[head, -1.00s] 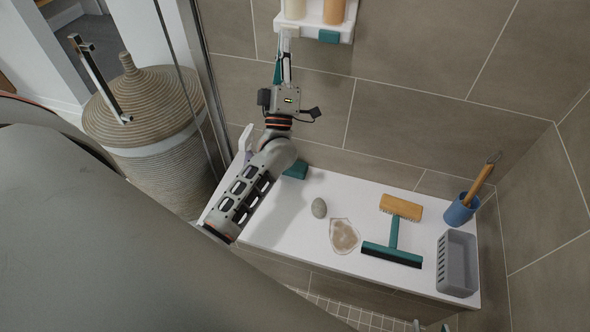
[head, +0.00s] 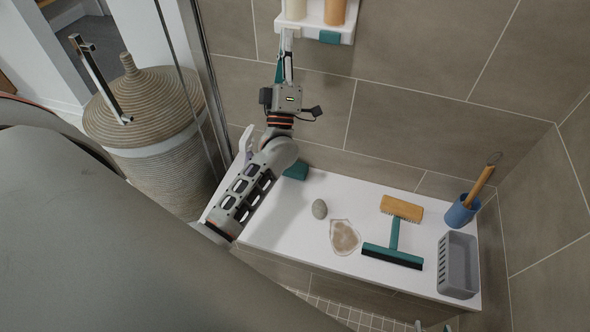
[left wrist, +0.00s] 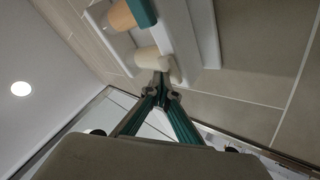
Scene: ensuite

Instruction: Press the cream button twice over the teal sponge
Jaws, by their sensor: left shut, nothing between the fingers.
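The wall dispenser (head: 346,38) holds a cream container (head: 295,9) and an orange container (head: 334,11). The cream button (head: 290,31) is at its lower front left, under the cream container; in the left wrist view it is the pale block (left wrist: 174,69). My left gripper (head: 287,50) points up at it, shut and empty. In the left wrist view the fingertips (left wrist: 162,84) meet at the cream button and look to be touching it or very close. The teal sponge (head: 296,170) lies on the white ledge below, partly hidden by my left wrist.
A teal button (head: 329,37) sits under the orange container. On the ledge (head: 290,225) are a grey stone (head: 319,209), a soap dish (head: 344,237), a brush (head: 402,207), a squeegee (head: 393,256), a blue cup (head: 461,214) and a grey basket (head: 457,264). A wicker basket (head: 150,100) stands left.

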